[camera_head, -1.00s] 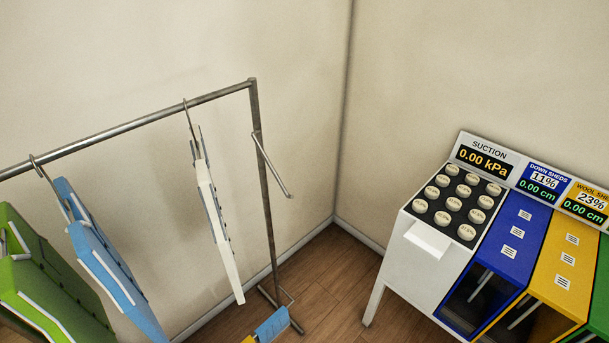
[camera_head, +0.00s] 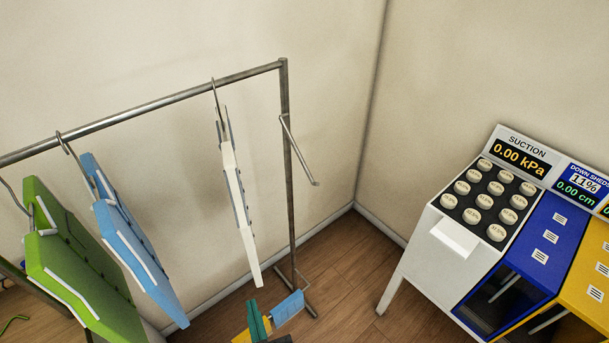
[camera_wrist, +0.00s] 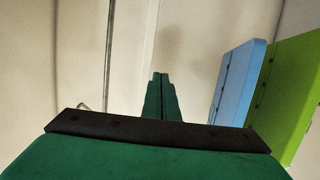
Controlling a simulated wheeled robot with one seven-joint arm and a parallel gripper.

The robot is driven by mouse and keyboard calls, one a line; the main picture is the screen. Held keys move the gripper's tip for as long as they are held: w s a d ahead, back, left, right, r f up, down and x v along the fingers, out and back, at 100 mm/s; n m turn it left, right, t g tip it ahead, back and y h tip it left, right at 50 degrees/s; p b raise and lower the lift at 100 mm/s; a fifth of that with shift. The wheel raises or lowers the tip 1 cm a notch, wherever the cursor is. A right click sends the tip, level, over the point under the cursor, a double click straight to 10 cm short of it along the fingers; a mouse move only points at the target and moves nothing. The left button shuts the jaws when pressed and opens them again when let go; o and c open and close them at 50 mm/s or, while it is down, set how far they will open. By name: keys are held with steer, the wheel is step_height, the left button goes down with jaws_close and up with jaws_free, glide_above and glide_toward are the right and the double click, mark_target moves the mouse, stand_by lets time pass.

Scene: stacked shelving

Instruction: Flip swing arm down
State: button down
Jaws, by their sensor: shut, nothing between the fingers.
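The swing arm (camera_head: 299,150) is a thin metal rod on the right post of the clothes rack (camera_head: 287,160). It slants down to the right from its pivot near the top of the post, with its free end pointing out. My gripper (camera_head: 252,303) shows as a dark green shape at the bottom of the head view, well below the swing arm and apart from it. In the wrist view my gripper (camera_wrist: 160,76) has its two green fingers together with nothing between them. A thin metal rod (camera_wrist: 107,60) stands left of the fingers there; I cannot tell whether it is the swing arm.
White (camera_head: 238,200), blue (camera_head: 135,240) and green (camera_head: 75,260) panels hang from the rack's rail. A white cabinet with buttons (camera_head: 450,240) stands at the right. Floor between rack and cabinet is clear.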

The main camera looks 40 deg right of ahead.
steer(key=w+d+r+m+g+h, duration=0.2)
steer(key=w+d+r+m+h, duration=0.45)
steer(key=w+d+r, duration=0.45)
steer(key=s+d+r+m+g+h, duration=0.1)
steer(key=d+r+m+g, duration=0.2)
steer(key=r+m, duration=0.35)
steer(key=s+d+r+m+g+h, duration=0.1)
steer(key=d+r+m+g, duration=0.25)
steer(key=r+m, duration=0.35)
steer(key=w+a+f+x, duration=0.1)
steer(key=w+x, duration=0.1)
steer(key=x, duration=1)
steer(key=shift+a+n, duration=0.25)
steer(key=shift+n, duration=0.05)
steer(key=shift+t+y, duration=0.25)
